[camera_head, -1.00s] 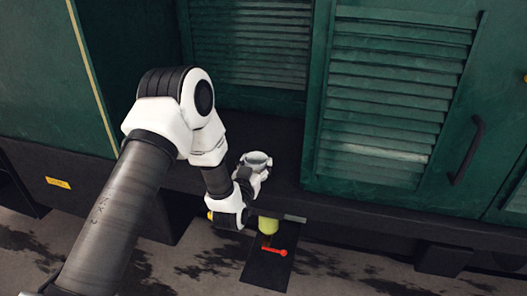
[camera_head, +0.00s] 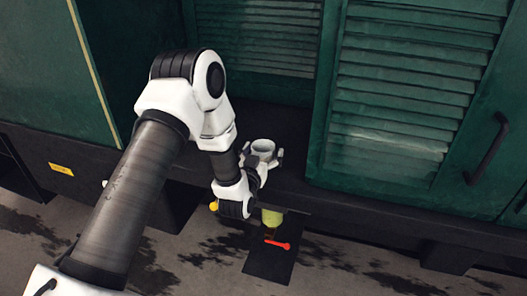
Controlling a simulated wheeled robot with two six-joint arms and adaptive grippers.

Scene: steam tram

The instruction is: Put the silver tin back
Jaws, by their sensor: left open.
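The silver tin (camera_head: 263,146) is a small, pale grey, open-topped cylinder, seen from above near the middle of the head view. It is upright at the dark ledge (camera_head: 290,168) below the green louvred panels. My left gripper (camera_head: 265,161) reaches it from the lower left. Its jaws are open, with finger parts on both sides of the tin. The lower part of the tin is hidden by the gripper, so I cannot tell whether a finger touches it. My right gripper is not in view.
A green louvred door (camera_head: 405,100) with a dark handle (camera_head: 487,148) stands to the right of the tin. Below the ledge are a yellow-green cylinder (camera_head: 271,217) and a red lever (camera_head: 277,244). The dark ledge is bare behind the tin.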

